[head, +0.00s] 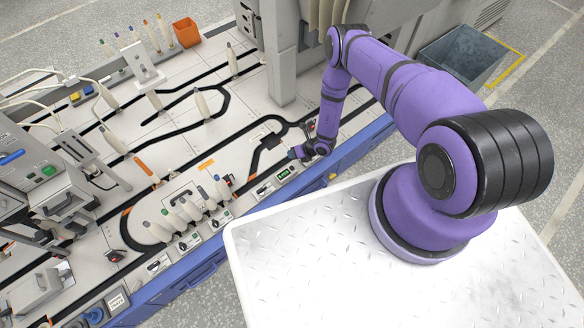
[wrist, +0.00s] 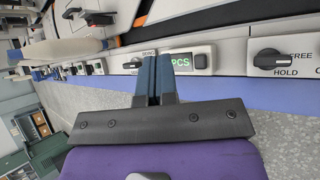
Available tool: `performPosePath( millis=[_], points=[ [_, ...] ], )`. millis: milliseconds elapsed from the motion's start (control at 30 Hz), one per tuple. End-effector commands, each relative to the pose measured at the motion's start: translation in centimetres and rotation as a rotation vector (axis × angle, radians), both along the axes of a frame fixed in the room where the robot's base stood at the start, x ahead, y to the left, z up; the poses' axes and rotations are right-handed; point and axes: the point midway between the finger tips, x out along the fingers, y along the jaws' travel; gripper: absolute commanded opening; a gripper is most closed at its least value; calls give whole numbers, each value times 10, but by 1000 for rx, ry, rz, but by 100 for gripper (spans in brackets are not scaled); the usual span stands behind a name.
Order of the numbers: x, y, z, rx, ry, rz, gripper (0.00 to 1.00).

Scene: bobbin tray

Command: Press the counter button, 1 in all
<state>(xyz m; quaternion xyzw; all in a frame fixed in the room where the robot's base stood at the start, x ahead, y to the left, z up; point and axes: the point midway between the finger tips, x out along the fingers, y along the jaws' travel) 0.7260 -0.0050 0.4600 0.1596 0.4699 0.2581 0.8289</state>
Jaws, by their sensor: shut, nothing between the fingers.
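The counter (head: 284,175) is a small unit with a lit green display on the front rail of the bench in the head view. In the wrist view its green display (wrist: 182,62) reads "PCS", with its left part hidden by my fingers. A small pale square beside the display may be its button, but I cannot tell for sure. My gripper (head: 294,153) is shut and empty, just above and to the right of the counter in the head view. In the wrist view the closed fingers (wrist: 157,68) point at the panel, overlapping the counter's left side. I cannot tell whether they touch it.
A black rotary knob (wrist: 268,59) marked FREE and HOLD sits right of the counter in the wrist view. Several bobbins (head: 190,208) stand near the front rail. An orange bin (head: 186,32) is at the back. A grey machine column (head: 280,50) rises behind my arm.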

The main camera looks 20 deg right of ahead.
Motion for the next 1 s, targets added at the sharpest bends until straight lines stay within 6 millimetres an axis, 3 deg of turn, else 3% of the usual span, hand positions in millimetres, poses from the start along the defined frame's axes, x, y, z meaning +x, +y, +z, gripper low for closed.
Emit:
performPosePath(
  millis=[500, 1000],
  points=[
    [-1, 0, -61, 0, 1, -1, 0],
    [-1, 0, -71, 0, 0, 0, 0]
  ],
)
